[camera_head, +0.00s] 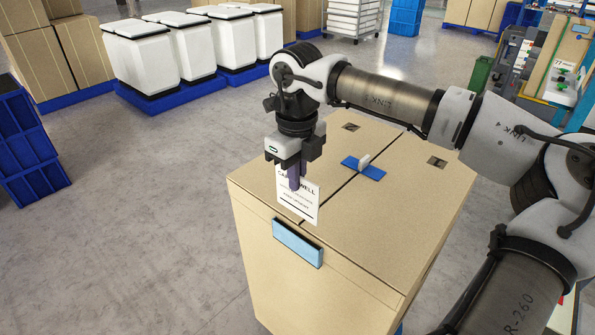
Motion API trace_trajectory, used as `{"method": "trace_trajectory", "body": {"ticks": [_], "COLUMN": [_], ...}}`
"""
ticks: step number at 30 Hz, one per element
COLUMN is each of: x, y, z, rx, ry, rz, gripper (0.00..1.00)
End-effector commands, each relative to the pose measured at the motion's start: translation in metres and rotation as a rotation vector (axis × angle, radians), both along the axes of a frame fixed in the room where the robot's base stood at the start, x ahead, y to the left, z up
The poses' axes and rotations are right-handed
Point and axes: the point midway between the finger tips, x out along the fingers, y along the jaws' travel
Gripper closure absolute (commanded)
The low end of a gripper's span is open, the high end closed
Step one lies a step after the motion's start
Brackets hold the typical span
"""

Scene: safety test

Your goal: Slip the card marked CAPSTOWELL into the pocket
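The white card (299,205) has black lettering; "CA…WELL" shows, and the middle of the word is hidden behind a gripper finger. The card is at the front part of the tan box top. My gripper (295,186) points down in front of the card, its dark purple fingers overlapping the card's upper edge. The fingers look close together, and I cannot tell whether the card is pinched between them. A light blue pocket-like piece (297,243) is on the box's front face, just below the card. I cannot see whether its top is open.
The tan box (390,185) has a blue piece (363,171) with a white upright part on its top, right of my gripper. White bins (190,50) stand behind left, blue crates (27,145) at far left. The floor left of the box is clear.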

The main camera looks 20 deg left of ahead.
Motion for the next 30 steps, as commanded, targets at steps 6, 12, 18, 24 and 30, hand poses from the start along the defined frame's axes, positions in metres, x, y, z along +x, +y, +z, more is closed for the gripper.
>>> {"method": "trace_trajectory", "body": {"ticks": [6,12,18,24,30], "x": [0.0,0.0,0.0,0.0,0.0], "y": [0.0,0.0,0.0,0.0,0.0], "z": [-0.02,-0.036,-0.052,-0.07,-0.086], "rx": [-0.001,0.0,0.0,0.0,-0.001], "ry": [0.001,0.0,0.0,0.0,0.0], "rz": [0.001,0.0,0.0,0.0,0.0], "gripper": [1.0,1.0,1.0,1.0,1.0]}}
